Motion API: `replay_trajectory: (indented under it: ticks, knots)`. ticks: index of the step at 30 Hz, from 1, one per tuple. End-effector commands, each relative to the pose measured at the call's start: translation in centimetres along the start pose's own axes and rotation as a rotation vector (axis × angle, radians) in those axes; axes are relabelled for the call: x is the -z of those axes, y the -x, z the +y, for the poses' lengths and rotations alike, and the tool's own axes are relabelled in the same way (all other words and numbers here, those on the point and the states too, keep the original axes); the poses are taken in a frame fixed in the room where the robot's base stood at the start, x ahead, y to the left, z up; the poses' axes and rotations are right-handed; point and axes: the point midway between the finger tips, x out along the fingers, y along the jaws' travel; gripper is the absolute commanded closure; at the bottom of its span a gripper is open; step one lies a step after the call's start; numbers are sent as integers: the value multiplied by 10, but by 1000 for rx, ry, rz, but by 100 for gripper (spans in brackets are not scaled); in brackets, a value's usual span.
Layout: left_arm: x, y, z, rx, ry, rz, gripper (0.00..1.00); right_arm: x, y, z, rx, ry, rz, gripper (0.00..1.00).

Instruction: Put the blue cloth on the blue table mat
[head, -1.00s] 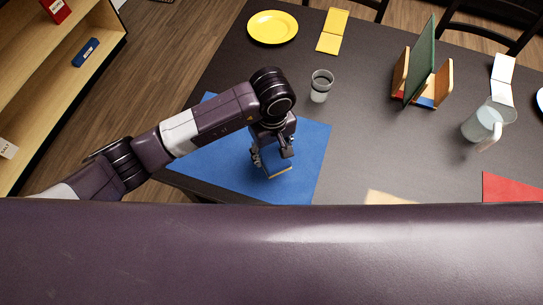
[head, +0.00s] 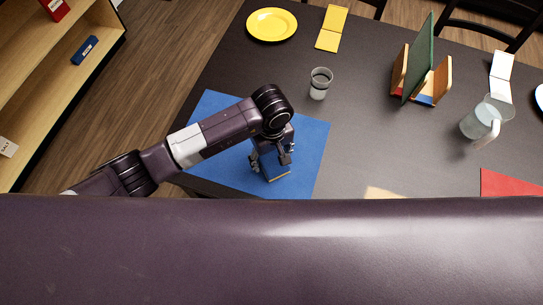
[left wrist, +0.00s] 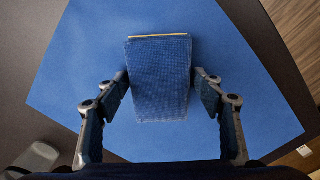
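The blue cloth (left wrist: 160,85) is a flat folded piece with a yellowish edge. It also shows under my left gripper in the head view (head: 277,173). My left gripper (head: 271,160) is over the blue table mat (head: 218,118), with its fingertips on both sides of the cloth and close against its edges. It appears shut on the cloth. The left wrist view shows the mat (left wrist: 70,70) behind the cloth. I cannot tell whether the cloth touches the mat. My right gripper is not in view.
A glass (head: 320,83) stands just right of the mat. A yellow plate (head: 271,24) and yellow folded card (head: 332,28) lie farther back. A wooden holder with a green board (head: 418,62) and a pitcher (head: 484,120) stand at the right. The table's middle is clear.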

Motion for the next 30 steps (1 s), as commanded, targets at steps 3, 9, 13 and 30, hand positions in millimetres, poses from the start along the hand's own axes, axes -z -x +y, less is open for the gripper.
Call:
replay_trajectory:
  ticks: [3,9,13,30]
  knots:
    - [0,0,0,0,0,0,33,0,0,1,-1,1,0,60]
    - [0,1,0,0,1,0,33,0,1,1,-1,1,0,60]
    - [1,7,1,-2,0,2,33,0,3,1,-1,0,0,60]
    - [1,111,1,-2,0,2,33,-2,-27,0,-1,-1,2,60]
